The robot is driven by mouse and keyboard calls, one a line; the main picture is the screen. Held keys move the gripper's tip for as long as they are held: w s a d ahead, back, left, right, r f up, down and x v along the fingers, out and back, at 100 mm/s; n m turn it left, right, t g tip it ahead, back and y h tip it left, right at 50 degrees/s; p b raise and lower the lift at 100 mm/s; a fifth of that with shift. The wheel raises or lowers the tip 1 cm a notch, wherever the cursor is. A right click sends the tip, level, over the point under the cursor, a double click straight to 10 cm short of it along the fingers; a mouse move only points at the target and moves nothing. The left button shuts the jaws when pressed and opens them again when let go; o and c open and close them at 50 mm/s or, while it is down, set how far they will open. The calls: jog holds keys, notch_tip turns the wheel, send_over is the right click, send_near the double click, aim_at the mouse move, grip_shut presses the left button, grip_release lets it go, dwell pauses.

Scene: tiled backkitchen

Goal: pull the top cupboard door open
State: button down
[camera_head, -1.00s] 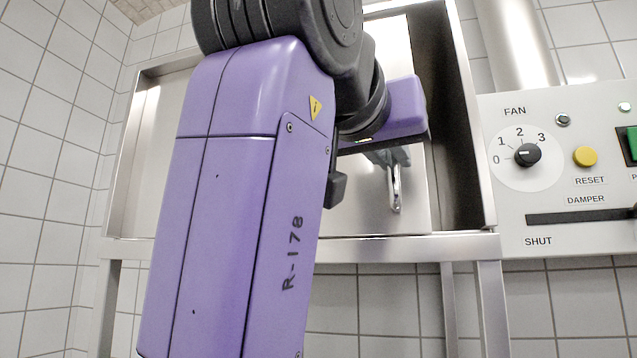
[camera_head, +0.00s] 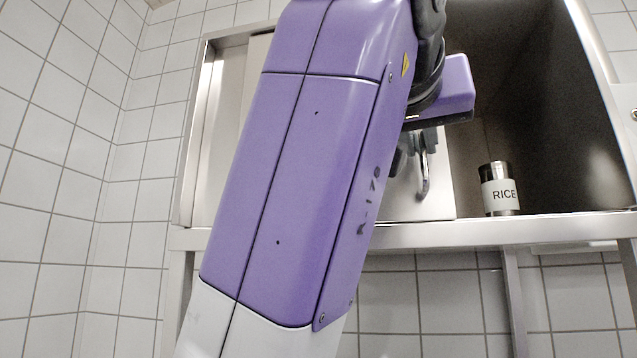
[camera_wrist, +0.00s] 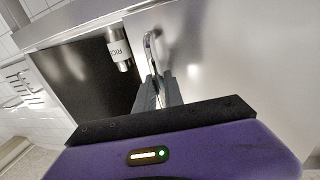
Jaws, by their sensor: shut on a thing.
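The cupboard door (camera_head: 405,207) is a pale metal panel, largely hidden behind my arm. To its right the cupboard stands open, with a dark interior (camera_head: 540,120). The door's upright bar handle (camera_head: 424,178) is near its right edge. My gripper (camera_head: 412,150) is shut on the handle; the fingers are partly hidden in the head view. In the wrist view my gripper (camera_wrist: 158,92) has its fingers at the handle (camera_wrist: 150,48), with the door (camera_wrist: 235,60) to the right and the opening to the left.
A metal canister labelled RICE (camera_head: 500,195) stands inside the cupboard, just right of the door's edge; it also shows in the wrist view (camera_wrist: 119,48). The cupboard's front lower rail (camera_head: 540,230) runs below on metal legs. White tiled walls (camera_head: 75,150) are at left and behind.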

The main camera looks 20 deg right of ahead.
jog(key=c, duration=1.5)
grip_release()
jog(key=shift+o, duration=0.2)
jog(key=shift+s, duration=0.1)
jog(key=b+v, duration=0.2)
jog(key=v, duration=0.5)
jog(key=shift+s+a, duration=0.2)
jog(key=shift+a, duration=0.1)
